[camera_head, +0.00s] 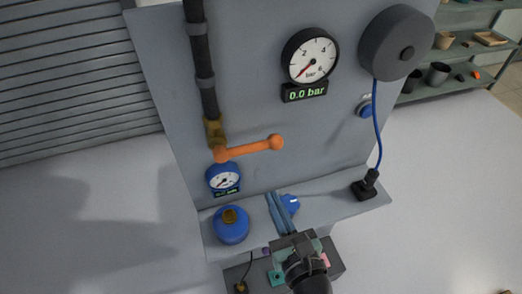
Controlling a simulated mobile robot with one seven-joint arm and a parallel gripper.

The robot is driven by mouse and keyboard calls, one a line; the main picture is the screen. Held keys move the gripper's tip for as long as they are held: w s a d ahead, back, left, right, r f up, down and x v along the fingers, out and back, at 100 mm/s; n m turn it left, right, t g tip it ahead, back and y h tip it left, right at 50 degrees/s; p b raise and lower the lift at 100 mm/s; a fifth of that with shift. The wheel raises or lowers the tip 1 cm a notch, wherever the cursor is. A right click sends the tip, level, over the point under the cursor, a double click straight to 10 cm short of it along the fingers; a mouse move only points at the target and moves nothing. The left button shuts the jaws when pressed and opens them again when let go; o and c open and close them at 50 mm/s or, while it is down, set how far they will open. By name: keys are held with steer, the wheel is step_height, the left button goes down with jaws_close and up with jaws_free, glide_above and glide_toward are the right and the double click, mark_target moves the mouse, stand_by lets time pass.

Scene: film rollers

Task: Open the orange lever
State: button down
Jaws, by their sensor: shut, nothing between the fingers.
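The orange lever (252,147) sits on a brass valve (214,131) at the lower end of a black vertical pipe (201,62). It points to the right, tilted slightly upward, across the grey panel, and ends in a round knob. My gripper (276,199) shows at the lower middle, with its blue fingers pointing up in the picture. The fingers lie close together, shut and empty. They are below the lever and apart from it, over the panel's ledge.
A round gauge (310,56) with a "0.0 bar" display is on the panel. A smaller blue gauge (223,178) hangs under the valve. A blue canister (231,225) and a black plug (370,186) stand on the ledge (340,205). A grey reel (396,43) is upper right.

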mark_target(249, 148)
steer(key=w+a+r+p, duration=0.2)
steer(key=w+p, duration=0.2)
steer(key=w, duration=0.4)
steer(key=shift+w+a+r, duration=0.25)
steer(key=shift+w+a, duration=0.1)
steer(key=shift+a, duration=0.05)
stand_by(0.5)
